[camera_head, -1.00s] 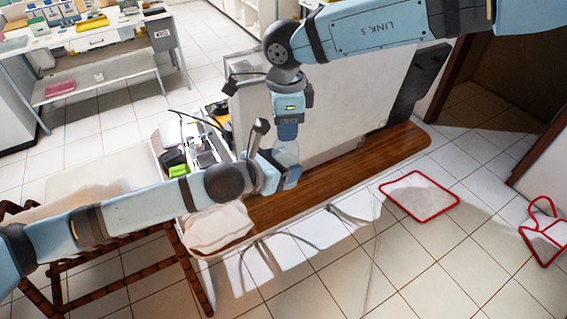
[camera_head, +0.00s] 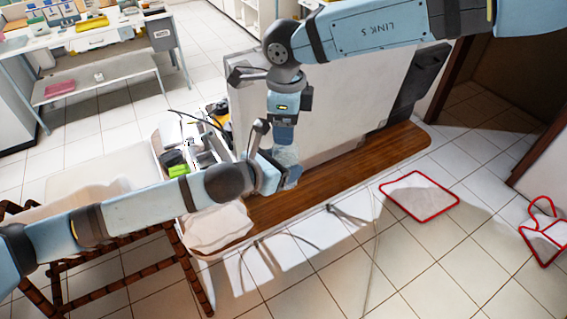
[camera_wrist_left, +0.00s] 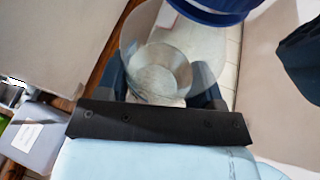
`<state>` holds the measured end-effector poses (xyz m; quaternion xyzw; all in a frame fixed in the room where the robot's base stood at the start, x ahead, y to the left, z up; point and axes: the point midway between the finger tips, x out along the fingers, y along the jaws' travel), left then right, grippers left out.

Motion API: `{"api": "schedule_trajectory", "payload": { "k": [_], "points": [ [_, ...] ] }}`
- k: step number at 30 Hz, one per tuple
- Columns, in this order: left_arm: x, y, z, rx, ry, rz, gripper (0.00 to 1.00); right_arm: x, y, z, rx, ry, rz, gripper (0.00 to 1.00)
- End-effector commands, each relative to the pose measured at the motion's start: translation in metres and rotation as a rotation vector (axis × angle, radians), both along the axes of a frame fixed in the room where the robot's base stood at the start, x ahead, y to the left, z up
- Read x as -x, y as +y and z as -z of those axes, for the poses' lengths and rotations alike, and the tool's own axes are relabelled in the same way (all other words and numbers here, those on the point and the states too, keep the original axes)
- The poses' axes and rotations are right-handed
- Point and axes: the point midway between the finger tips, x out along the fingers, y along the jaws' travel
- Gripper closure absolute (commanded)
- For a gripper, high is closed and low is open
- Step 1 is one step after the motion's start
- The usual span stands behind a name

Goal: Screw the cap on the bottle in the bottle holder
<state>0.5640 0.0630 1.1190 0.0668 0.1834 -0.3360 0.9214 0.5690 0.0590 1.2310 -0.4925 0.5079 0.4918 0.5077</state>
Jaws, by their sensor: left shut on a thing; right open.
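A clear, see-through bottle (camera_wrist_left: 160,65) stands between the fingers of my left gripper (camera_wrist_left: 162,92) in the left wrist view. In the head view the bottle (camera_head: 287,156) is a small pale shape above my left gripper (camera_head: 285,177), which is shut on it. My right gripper (camera_head: 284,142) points down from above, just over the bottle, and is open. A dark blue rounded rim (camera_wrist_left: 215,10) shows above the bottle mouth at the top of the wrist view. It looks like the cap, but I cannot tell whether it touches the bottle. I cannot make out the bottle holder.
A brown wooden board (camera_head: 350,163) lies under both grippers. A large white panel (camera_head: 325,110) stands upright behind them. Green and dark items (camera_head: 177,165) crowd the left side. A padded bench (camera_head: 95,183) is below left.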

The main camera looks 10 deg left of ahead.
Motion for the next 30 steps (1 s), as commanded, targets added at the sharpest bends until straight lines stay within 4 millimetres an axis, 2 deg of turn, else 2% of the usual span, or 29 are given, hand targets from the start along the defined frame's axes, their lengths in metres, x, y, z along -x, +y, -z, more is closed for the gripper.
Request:
{"api": "schedule_trajectory", "payload": {
  "k": [12, 22, 30],
  "points": [
    [0.0, 0.0, -0.001, 0.001, -0.001, 0.0, 1.0, 0.0, 0.0, -0.044, 0.0, -0.001, 0.0, 0.44],
    [0.0, 0.0, -0.001, 0.001, -0.001, 0.0, 1.0, 0.001, 0.001, -0.044, -0.001, 0.003, -0.011, 0.47],
    [0.0, 0.0, -0.001, 0.001, -0.001, 0.0, 1.0, 0.009, 0.011, -0.06, -0.006, 0.016, -0.187, 0.47]
  ]
}}
